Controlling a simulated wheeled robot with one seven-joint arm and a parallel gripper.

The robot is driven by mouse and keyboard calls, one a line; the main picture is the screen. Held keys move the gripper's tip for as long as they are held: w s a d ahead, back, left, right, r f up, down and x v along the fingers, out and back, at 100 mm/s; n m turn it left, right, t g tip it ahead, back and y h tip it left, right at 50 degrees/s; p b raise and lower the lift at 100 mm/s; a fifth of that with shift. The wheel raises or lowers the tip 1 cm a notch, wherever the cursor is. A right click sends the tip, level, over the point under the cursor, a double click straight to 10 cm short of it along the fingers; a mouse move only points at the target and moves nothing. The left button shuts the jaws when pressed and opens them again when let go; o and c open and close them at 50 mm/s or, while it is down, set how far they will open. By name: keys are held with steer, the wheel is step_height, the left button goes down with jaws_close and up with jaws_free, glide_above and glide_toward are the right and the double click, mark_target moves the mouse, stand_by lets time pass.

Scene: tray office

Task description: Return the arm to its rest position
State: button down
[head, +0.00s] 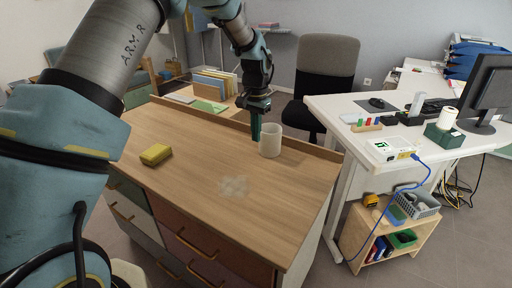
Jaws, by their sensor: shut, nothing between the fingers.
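My arm reaches from the left side of the head view up and over the wooden dresser top (205,178). My gripper (255,138) points down above the dresser top, just left of a pale cup (270,140). The fingers are together with nothing seen between them. Whether the fingertips touch the cup's side cannot be told from this view. The cup stands upright near the back right of the dresser top.
A yellow sponge-like block (156,154) lies at the dresser's left, and a greyish smudge (233,186) marks its front middle. A raised ledge runs along the back. A white desk (345,127) with a monitor (488,88) stands right; an office chair (326,80) stands behind.

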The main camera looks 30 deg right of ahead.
steer(key=w+a+r+n, duration=0.1)
steer(key=a+r+n, duration=0.2)
steer(key=a, duration=0.9)
steer(key=w+a+r+n, duration=0.1)
steer(key=a+r+n, duration=0.25)
steer(key=a, duration=0.85)
steer(key=s+a+n, duration=0.2)
steer(key=s+a, duration=0.4)
steer(key=a, duration=0.2)
steer(key=s+a+n+t, duration=0.1)
steer(key=s+a+n, duration=0.2)
steer(key=a, duration=0.6)
steer(key=s, duration=0.2)
steer(key=shift+s+a+r+t, duration=0.2)
steer(key=shift+s+r+t, duration=0.1)
steer(key=shift+s+r, duration=0.1)
steer(key=shift+d, duration=0.15)
